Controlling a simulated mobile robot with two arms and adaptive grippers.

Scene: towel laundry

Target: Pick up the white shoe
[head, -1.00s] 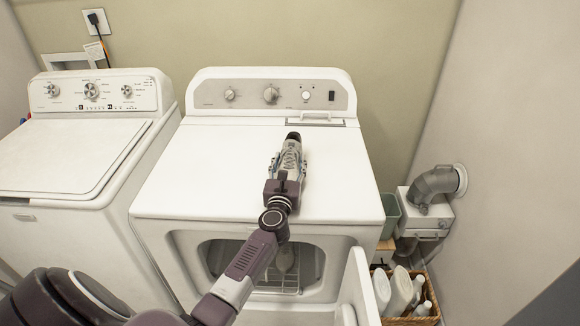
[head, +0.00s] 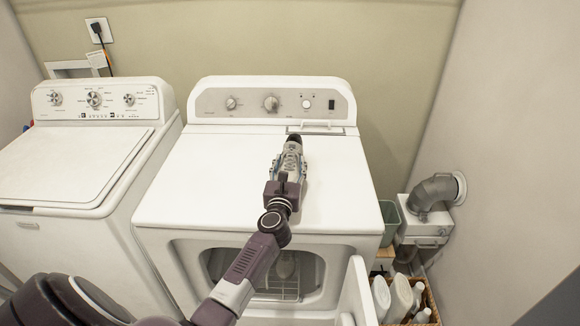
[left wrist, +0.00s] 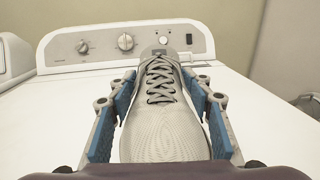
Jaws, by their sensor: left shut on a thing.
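The white shoe (head: 292,153), pale grey-white with dark laces, is at the top of the dryer. It points lengthwise away from me. My left gripper (head: 288,164) is shut on it, with one finger along each side. In the left wrist view the shoe (left wrist: 161,110) fills the space between the blue finger pads of the left gripper (left wrist: 162,105), toe towards the camera. I cannot tell whether its sole touches the dryer top. My right gripper is not in view.
The dryer (head: 200,190) has a raised control panel (head: 272,101) behind the shoe and an open front door (head: 356,293). A wire rack (head: 280,290) is inside. A washer (head: 70,165) stands at left. A basket (head: 428,300) with bottles is at lower right. The dryer top is otherwise clear.

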